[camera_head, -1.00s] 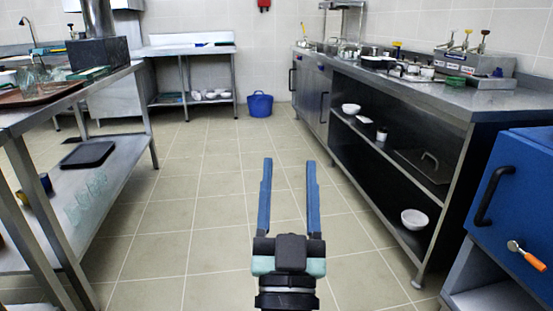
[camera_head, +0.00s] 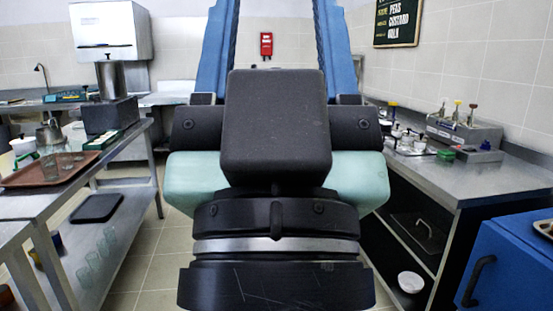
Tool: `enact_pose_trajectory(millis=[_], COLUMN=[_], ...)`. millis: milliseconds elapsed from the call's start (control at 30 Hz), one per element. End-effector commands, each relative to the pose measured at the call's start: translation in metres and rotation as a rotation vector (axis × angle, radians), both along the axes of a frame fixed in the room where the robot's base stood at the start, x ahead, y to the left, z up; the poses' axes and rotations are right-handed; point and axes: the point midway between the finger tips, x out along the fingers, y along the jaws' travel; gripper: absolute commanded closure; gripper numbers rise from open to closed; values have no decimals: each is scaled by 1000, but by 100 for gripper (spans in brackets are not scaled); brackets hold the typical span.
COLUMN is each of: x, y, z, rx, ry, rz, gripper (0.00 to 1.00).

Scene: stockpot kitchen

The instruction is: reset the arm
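My gripper (camera_head: 275,20) fills the middle of the head view, close to the camera and pointing up and away. The fingertips run out of the top of the picture. The dark body and pale green sides of my gripper hide much of the aisle and the far end of the room.
A steel counter (camera_head: 490,180) with dispensers (camera_head: 463,130) runs along the right. A blue cabinet (camera_head: 510,265) is at lower right. Tiled floor lies between.

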Motion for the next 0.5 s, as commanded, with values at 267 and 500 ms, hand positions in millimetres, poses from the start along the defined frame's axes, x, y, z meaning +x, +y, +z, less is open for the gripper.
enact_pose_trajectory(millis=[267,500], x=[0,0], y=[0,0], z=[102,174], rx=[0,0], ry=[0,1], rz=[1,1], gripper=[43,43])
